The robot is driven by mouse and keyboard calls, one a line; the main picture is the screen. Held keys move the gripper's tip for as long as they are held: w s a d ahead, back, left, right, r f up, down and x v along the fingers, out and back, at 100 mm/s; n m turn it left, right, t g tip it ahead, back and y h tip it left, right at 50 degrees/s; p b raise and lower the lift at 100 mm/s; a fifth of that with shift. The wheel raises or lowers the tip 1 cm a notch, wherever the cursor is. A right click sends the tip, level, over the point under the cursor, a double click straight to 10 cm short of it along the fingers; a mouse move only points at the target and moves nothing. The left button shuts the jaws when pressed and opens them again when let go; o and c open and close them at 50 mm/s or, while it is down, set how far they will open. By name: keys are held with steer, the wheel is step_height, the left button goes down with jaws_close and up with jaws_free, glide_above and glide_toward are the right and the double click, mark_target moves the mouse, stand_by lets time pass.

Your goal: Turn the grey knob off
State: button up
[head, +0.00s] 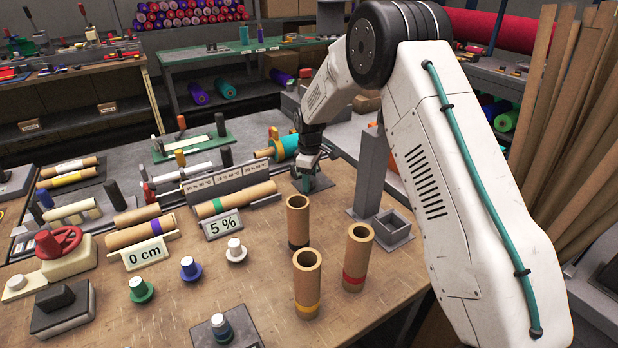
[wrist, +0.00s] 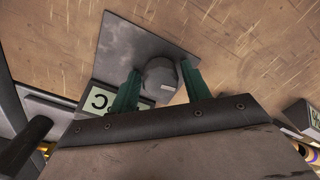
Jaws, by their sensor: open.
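The grey knob (wrist: 160,80) is a rounded, faceted cap on a square dark grey plate (wrist: 128,45) in the wrist view. It has a small pale mark on its near side. In the wrist view my gripper (wrist: 160,68) is open, with one green finger on each side of the knob. I cannot tell whether either finger touches it. In the head view my gripper (head: 309,168) points down over the plate (head: 318,184) at the far part of the bench, and the knob is hidden there by the gripper.
Three upright cardboard tubes (head: 307,283) stand nearer on the bench. A grey post (head: 370,175) and an open square holder (head: 392,228) stand to the right of my gripper. A label block (head: 228,180) and lying rolls are to its left. A partly covered sign (wrist: 98,100) shows by the left finger.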

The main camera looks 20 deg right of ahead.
steer(key=shift+f, duration=0.1)
steer(key=c, duration=1)
steer(key=shift+o, duration=0.2)
steer(key=n, duration=0.7)
steer(key=shift+n, duration=0.4)
steer(key=n, duration=0.7)
steer(key=shift+n, duration=0.3)
